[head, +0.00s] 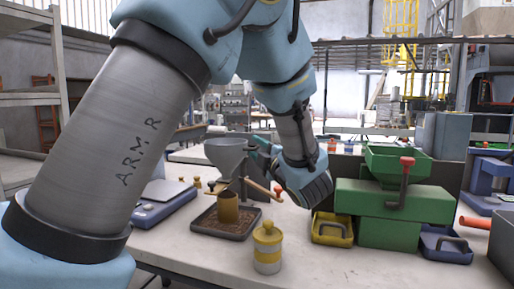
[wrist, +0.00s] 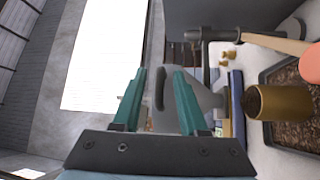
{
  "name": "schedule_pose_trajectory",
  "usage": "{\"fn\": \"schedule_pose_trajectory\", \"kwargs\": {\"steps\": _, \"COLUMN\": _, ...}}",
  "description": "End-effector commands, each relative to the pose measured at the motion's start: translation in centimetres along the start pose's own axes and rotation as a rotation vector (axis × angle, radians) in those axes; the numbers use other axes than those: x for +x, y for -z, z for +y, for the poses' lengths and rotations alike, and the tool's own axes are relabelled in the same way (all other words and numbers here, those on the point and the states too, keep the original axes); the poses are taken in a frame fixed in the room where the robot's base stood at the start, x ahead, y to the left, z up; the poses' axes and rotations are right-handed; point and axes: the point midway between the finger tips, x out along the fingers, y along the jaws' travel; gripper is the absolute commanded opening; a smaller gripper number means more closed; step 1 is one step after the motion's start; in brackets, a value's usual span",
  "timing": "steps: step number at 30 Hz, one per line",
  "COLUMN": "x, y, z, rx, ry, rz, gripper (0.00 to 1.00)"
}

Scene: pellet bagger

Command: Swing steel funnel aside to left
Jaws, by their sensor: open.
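The grey steel funnel (head: 226,153) stands above the tray, wide mouth up, on a dark post (head: 243,172). A wooden bar with a red knob (head: 278,192) reaches out from the post to the right. My gripper (head: 258,143) is just right of the funnel, behind my forearm's end. In the wrist view, my gripper (wrist: 160,75) is open. A dark, upright grip-like piece shows between its teal fingers, with the grey funnel (wrist: 208,105) beyond them, partly hidden by the right finger. I cannot tell whether the fingers touch it.
A brass cup (head: 228,208) stands in a dark pellet tray (head: 198,222) below the funnel. A blue scale (head: 160,203) is on the left and a yellow-lidded jar (head: 267,247) in front. A green machine (head: 392,212) with yellow and blue bins is on the right.

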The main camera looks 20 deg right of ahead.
Motion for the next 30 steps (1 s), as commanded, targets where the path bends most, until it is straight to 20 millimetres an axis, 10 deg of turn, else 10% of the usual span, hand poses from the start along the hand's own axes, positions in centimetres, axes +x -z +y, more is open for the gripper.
{"fn": "schedule_pose_trajectory", "kwargs": {"steps": 5, "x": -0.01, "y": 0.0, "z": -0.01, "rx": 0.0, "ry": 0.0, "rz": 0.0, "gripper": 0.4}}
{"fn": "schedule_pose_trajectory", "kwargs": {"steps": 16, "x": -0.02, "y": 0.0, "z": 0.06, "rx": -0.001, "ry": -0.001, "rz": 0.0, "gripper": 0.0}}
{"fn": "schedule_pose_trajectory", "kwargs": {"steps": 30, "x": 0.0, "y": -0.01, "z": 0.26, "rx": -0.003, "ry": -0.005, "rz": 0.001, "gripper": 0.0}}
